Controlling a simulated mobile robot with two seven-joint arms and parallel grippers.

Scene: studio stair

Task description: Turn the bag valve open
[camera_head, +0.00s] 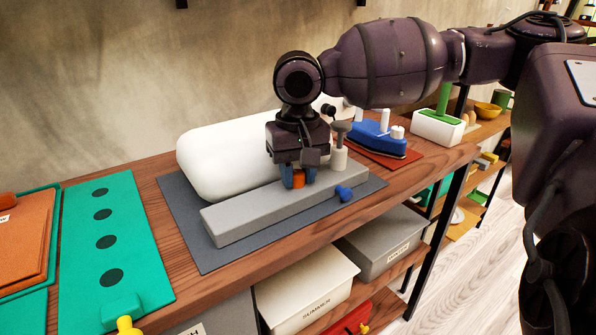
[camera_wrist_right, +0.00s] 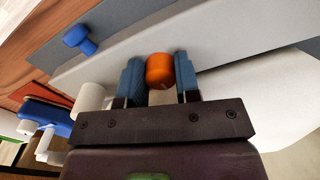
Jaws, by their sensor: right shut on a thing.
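My right gripper (camera_head: 298,178) points down over a long grey block (camera_head: 240,215) in front of the white bag (camera_head: 205,160). Its blue fingers are shut on an orange valve knob (camera_wrist_right: 159,71), one finger on each side, as the right wrist view shows. The orange knob (camera_head: 298,180) is partly hidden by the fingers in the head view. A blue peg-like piece (camera_head: 344,193) sticks out at the block's front right side. The wrist and hand hide part of the bag. My left gripper is not in view.
A dark grey mat (camera_head: 185,205) lies under bag and block. A white cylinder with a grey top (camera_head: 338,158) and a blue toy boat (camera_head: 375,140) stand right. A green board with dark discs (camera_head: 125,285) lies left. Bins fill the shelf below.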

